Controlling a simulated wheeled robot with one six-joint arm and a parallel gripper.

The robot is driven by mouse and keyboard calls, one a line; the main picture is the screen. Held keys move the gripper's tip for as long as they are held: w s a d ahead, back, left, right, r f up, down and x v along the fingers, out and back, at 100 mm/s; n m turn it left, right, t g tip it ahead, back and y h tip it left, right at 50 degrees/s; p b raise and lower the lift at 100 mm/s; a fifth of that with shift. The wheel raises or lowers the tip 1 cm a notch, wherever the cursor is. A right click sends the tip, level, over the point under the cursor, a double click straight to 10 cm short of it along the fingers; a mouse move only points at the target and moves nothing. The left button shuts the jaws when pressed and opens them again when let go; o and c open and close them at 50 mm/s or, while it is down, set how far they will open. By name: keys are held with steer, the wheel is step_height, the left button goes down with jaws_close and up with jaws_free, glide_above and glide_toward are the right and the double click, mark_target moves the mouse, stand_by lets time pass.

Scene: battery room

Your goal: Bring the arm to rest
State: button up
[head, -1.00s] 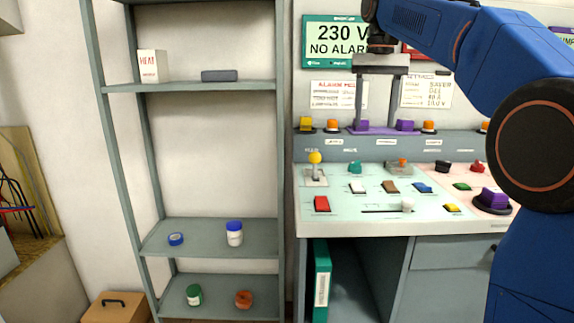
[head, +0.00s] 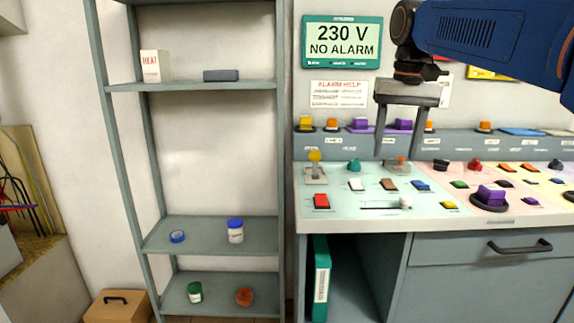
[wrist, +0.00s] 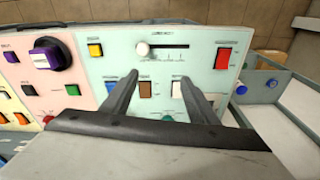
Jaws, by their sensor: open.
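My blue arm (head: 490,45) reaches in from the upper right of the head view. My gripper (head: 396,152) hangs in front of the control panel's back ledge, its two fingers pointing down and apart with nothing between them. In the wrist view my gripper (wrist: 158,88) also shows open and empty. Its fingers are over the pale green part of the control panel (wrist: 110,70), around the brown switch (wrist: 145,89) in the picture. I cannot tell how far above the panel the fingertips are.
The panel carries a yellow-knobbed lever (head: 315,157), a white slider knob (head: 405,202) and a purple rotary knob (head: 491,195). A screen (head: 342,42) reads 230 V NO ALARM. A grey shelf (head: 205,87) stands left, with small jars and boxes. Below the panel is a drawer handle (head: 520,246).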

steer(key=s+d+f+n+t, duration=0.1)
steer(key=s+d+f, duration=0.1)
steer(key=s+f, duration=1)
steer(key=s+d+f+t, duration=0.2)
steer(key=s+f, duration=1.1)
steer(key=f, duration=0.4)
steer(key=shift+f+n, duration=0.3)
steer(key=shift+n, duration=0.1)
